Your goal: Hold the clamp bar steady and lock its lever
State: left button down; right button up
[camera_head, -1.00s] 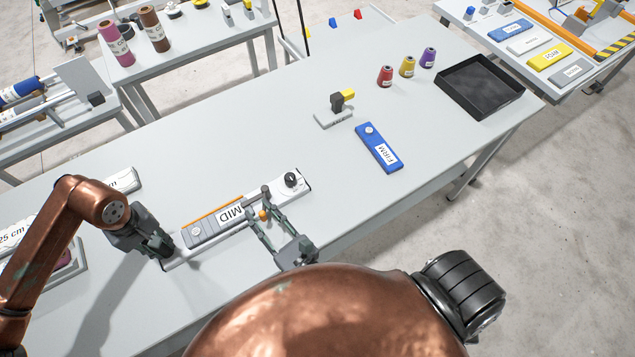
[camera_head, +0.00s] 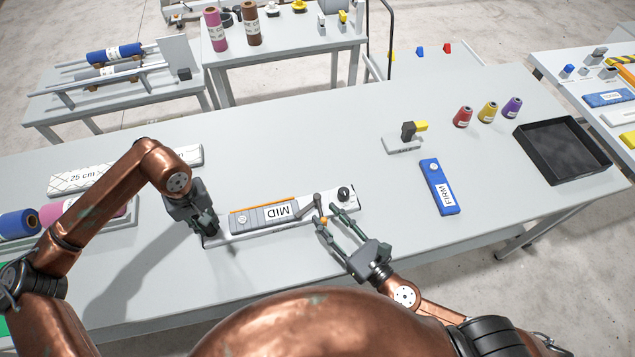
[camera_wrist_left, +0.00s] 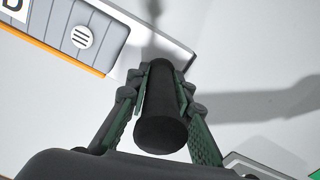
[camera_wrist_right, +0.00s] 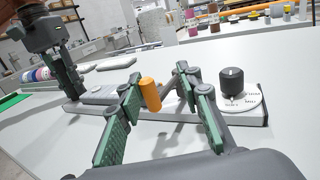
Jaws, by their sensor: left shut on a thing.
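The clamp bar (camera_head: 250,231) is a long pale rail on the table, with a grey block marked MID (camera_head: 262,214) on it. A black knob (camera_head: 344,193) stands at its right end. My left gripper (camera_head: 208,228) is shut on a black upright grip (camera_wrist_left: 165,115) at the bar's left end. The lever, grey with an orange handle (camera_wrist_right: 150,95), is near the knob end. My right gripper (camera_wrist_right: 158,82) is open, its fingers on either side of the orange handle. Whether either finger touches it I cannot tell.
A blue FIRM block (camera_head: 437,187) and a small stand with a yellow-tipped lever (camera_head: 404,145) lie to the right. Thread cones (camera_head: 487,112) and a black tray (camera_head: 565,150) are farther right. A 25 cm patterned piece (camera_head: 80,179) lies left. Open table surrounds the bar.

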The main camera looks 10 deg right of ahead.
jog(key=shift+w+d+r+y, duration=0.1)
jog(key=shift+d+y, duration=0.15)
jog(key=shift+y, duration=0.05)
jog(key=shift+w+d+f+n+g+y, duration=0.15)
jog(key=shift+d+f+n+g+y, duration=0.3)
jog(key=shift+d+n+g+y, duration=0.35)
jog(key=shift+w+d+r+n+g+y, duration=0.15)
jog(key=shift+d+n+g+y, duration=0.25)
jog(key=shift+n+g+y, duration=0.3)
jog(key=shift+w+d+n+g+y, duration=0.15)
jog(key=shift+d+n+g+y, duration=0.35)
jog(key=shift+y, duration=0.4)
jog(key=v, duration=1.2)
jog(key=shift+s+a, duration=0.15)
jog(key=shift+a, duration=0.1)
jog(key=w+d+m+t+h, duration=0.1)
jog(key=d+h, duration=0.1)
jog(key=d, duration=0.2)
jog(key=w+d+f+m+t+h, duration=0.1)
jog(key=w+d+m+h, duration=0.1)
jog(key=d, duration=0.3)
jog(key=w+d+f+m+t+h, duration=0.1)
jog(key=d+h, duration=0.1)
jog(key=d, duration=0.3)
jog(key=shift+w+d+f+m, duration=0.1)
jog(key=shift+w+f+m, duration=0.15)
jog(key=shift+w+m, duration=0.1)
jog(key=shift+c, duration=0.5)
